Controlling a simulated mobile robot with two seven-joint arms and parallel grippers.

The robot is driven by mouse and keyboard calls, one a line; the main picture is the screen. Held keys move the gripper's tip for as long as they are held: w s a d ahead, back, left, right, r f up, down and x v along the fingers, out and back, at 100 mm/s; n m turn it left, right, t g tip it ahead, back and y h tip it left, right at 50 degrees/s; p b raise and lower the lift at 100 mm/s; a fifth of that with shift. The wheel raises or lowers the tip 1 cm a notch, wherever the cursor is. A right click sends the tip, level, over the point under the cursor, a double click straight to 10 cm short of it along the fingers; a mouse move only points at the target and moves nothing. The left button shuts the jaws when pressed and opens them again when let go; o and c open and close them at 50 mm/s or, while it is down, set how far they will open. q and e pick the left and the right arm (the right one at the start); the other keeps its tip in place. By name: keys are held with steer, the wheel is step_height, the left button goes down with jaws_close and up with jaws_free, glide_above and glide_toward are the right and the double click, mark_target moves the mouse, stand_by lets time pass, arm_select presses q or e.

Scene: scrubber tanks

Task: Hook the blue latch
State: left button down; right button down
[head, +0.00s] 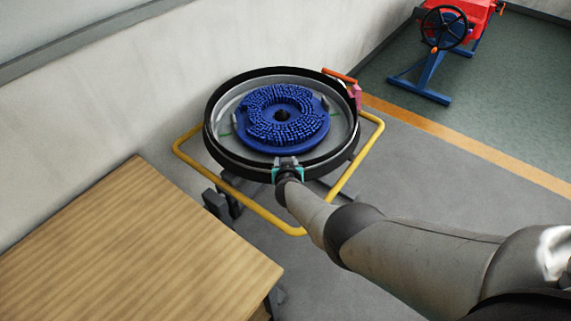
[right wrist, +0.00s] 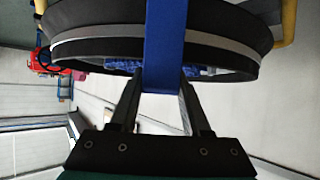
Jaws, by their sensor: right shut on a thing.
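The blue latch shows in the right wrist view as a wide blue strip (right wrist: 165,45) running up across the dark rim of the round tank. My right gripper (right wrist: 160,85) is shut on its near end, one finger on each side. In the head view my right gripper (head: 286,164) is at the tank's near rim and hides the latch. The tank (head: 215,150) is black-rimmed and open on top. Whether the latch is hooked on its catch cannot be seen. My left gripper is not in view.
A blue bristled disc brush (head: 283,115) lies inside the tank. A yellow tube frame (head: 262,215) surrounds the tank. A pink latch (head: 355,96) and an orange bar (head: 339,75) sit at the right rim. A wooden table (head: 135,245) stands at left; a red-and-blue machine (head: 430,75) stands behind.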

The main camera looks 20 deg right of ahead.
steer(key=shift+w+d+r, duration=0.15)
steer(key=shift+w+r, duration=0.25)
steer(key=c, duration=0.8)
jaws_free()
steer(key=o, duration=0.4)
steer(key=shift+s+f, duration=0.2)
steer(key=shift+f, duration=0.05)
steer(key=shift+o, duration=0.2)
